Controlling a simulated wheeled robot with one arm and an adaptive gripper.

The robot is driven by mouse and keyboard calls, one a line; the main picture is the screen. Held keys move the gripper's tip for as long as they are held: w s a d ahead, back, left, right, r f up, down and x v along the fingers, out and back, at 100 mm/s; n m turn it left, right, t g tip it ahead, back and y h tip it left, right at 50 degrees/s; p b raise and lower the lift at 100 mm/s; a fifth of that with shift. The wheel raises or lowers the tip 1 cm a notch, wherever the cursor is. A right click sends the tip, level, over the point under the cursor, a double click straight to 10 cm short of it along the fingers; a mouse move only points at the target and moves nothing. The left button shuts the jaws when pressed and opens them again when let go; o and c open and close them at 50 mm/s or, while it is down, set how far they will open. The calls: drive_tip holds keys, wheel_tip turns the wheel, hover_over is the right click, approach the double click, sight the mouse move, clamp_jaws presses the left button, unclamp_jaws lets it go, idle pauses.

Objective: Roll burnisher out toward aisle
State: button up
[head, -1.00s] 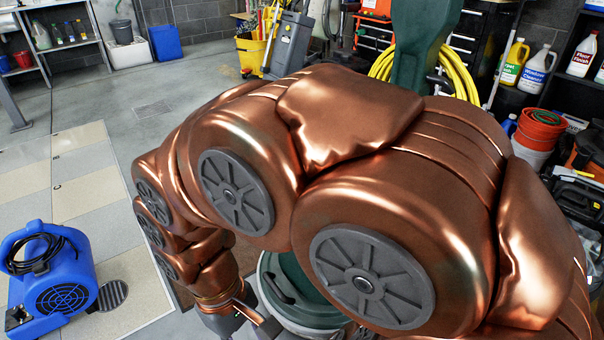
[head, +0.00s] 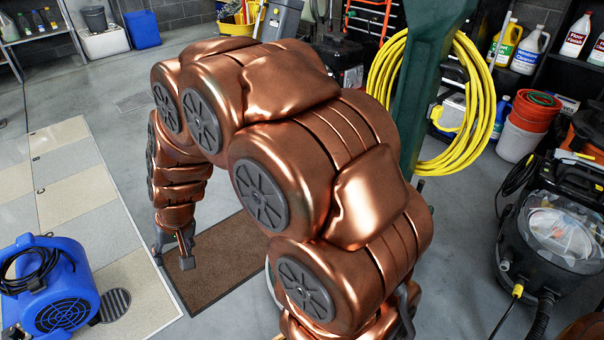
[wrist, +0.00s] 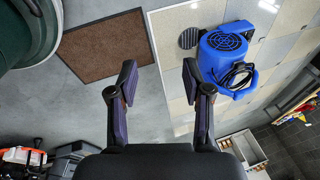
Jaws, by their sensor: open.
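The burnisher's dark green upright (head: 425,80) stands behind my copper arm in the head view, with a coiled yellow cord (head: 481,100) hanging on it. My arm hides most of its lower body. A rounded dark green and grey body (wrist: 40,30), which looks like part of the burnisher, shows at the upper left of the wrist view. My gripper (head: 174,257) points down over the floor by the brown mat, left of the burnisher. In the wrist view my gripper (wrist: 159,82) has its two fingers wide apart with nothing between them.
A brown mat (head: 215,270) lies on the floor under and beside my gripper. A blue air mover (head: 50,290) stands at the left on pale tiles (head: 75,180). A black vacuum (head: 550,235) and orange buckets (head: 530,120) stand at the right.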

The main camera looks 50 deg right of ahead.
drive_tip(key=w+d+f+m+t+h, duration=0.1)
drive_tip(key=w+d+f+m+t, duration=0.15)
drive_tip(key=w, duration=0.45)
drive_tip(key=w+d+f+m+t+h, duration=0.1)
drive_tip(key=w+d, duration=0.2)
drive_tip(key=w, duration=0.4)
drive_tip(key=w+d+f+m+t+h+p, duration=0.1)
drive_tip(key=w+d+f+m+h, duration=0.3)
drive_tip(key=d, duration=0.6)
drive_tip(key=w+d+f+m+t+h+p, duration=0.1)
drive_tip(key=w+d+f+m+h, duration=0.2)
drive_tip(key=w+d, duration=0.45)
drive_tip(key=s+d+f+m+g+h, duration=0.25)
drive_tip(key=s+d+h, duration=0.35)
drive_tip(key=s+d, duration=0.3)
drive_tip(key=s+d+f+m+g+h, duration=0.1)
drive_tip(key=s+d+f+g+h, duration=0.3)
drive_tip(key=s+d, duration=0.55)
drive_tip(key=shift+h, duration=0.7)
drive_tip(key=shift+w+d+r+b, duration=0.2)
drive_tip(key=shift+w+d, duration=0.3)
drive_tip(key=shift+d, duration=1.15)
drive_tip(key=shift+w+d+r+b, duration=0.15)
drive_tip(key=shift+w+d+b, duration=0.25)
drive_tip(key=shift+d, duration=1.25)
drive_tip(key=shift+w+d+r+b, duration=0.15)
drive_tip(key=shift+w+d, duration=0.4)
drive_tip(key=shift+d, duration=1.1)
drive_tip(key=shift+c, duration=0.2)
clamp_jaws()
